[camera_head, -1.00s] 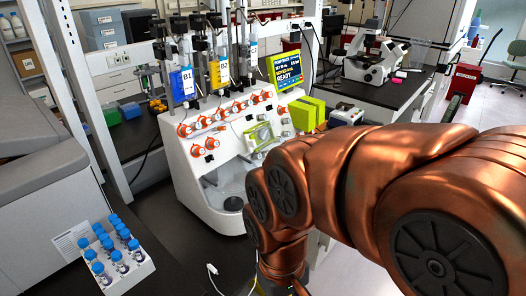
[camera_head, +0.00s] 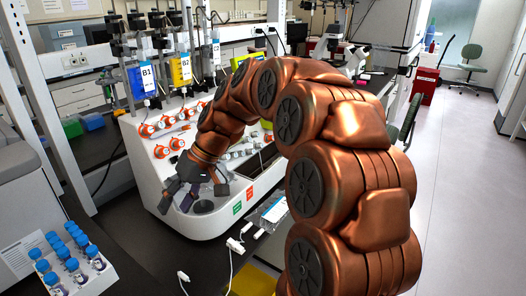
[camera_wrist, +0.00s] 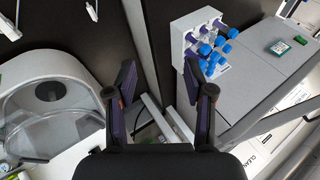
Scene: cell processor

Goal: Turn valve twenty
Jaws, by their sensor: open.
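The white cell processor (camera_head: 147,170) stands on the dark bench, left of centre in the head view. Several orange valves (camera_head: 162,152) line its sloping upper face. Their numbers are too small to read, so I cannot tell which is valve twenty. My gripper (camera_head: 192,196) is open and empty, hanging in front of the processor's lower part, below the orange valves and apart from them. My arm hides the right part of the valve row. In the wrist view my gripper's open fingers (camera_wrist: 160,82) have nothing between them, and the processor's round clear-covered well (camera_wrist: 50,115) lies left.
A white rack of blue-capped tubes (camera_head: 95,280) stands at the lower left; it also shows in the wrist view (camera_wrist: 184,50). Bags B1 (camera_head: 145,78) and B2 (camera_head: 181,70) hang above the processor. White cables (camera_head: 235,245) lie in front. Open floor lies right.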

